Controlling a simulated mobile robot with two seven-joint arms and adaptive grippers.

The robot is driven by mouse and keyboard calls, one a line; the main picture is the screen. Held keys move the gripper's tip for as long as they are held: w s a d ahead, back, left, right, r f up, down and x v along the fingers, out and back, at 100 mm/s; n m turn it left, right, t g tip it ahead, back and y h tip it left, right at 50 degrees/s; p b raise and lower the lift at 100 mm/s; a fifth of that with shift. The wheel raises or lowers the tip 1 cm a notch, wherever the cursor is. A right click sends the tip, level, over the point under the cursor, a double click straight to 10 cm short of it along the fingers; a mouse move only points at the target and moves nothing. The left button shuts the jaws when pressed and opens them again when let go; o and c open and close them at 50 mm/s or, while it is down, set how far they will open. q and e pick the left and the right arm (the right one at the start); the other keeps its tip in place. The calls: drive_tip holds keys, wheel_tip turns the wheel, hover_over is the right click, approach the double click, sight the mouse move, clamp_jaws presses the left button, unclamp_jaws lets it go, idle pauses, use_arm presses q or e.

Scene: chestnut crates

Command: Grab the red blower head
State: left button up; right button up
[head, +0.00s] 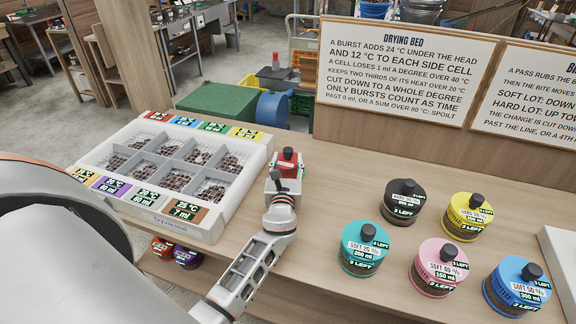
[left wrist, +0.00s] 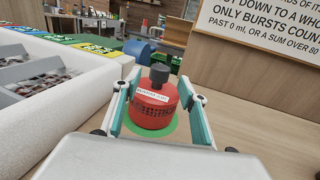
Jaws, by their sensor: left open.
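The red blower head (head: 289,160) stands upright on the wooden bench, just right of the white drying bed (head: 262,165). In the left wrist view the red blower head (left wrist: 154,104) has a dark knob on top, a pale label and a row of dark slots, and it sits on a green disc (left wrist: 170,131). My left gripper (head: 284,180) is open, with its fingers (left wrist: 158,97) on either side of the blower head. I cannot tell whether they touch it. In the head view the gripper hides its lower part. My right gripper is not in view.
Several coloured round pots, such as the black one (head: 402,203) and teal one (head: 365,250), stand to the right on the bench (head: 330,215). The drying bed's wall (left wrist: 95,100) is close to the left finger. A sign (head: 405,65) stands behind.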

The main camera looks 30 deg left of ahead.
sight(288, 155)
use_arm(q)
drive_tip(key=x, duration=0.4)
clamp_jaws()
drive_tip(key=shift+r, duration=0.1)
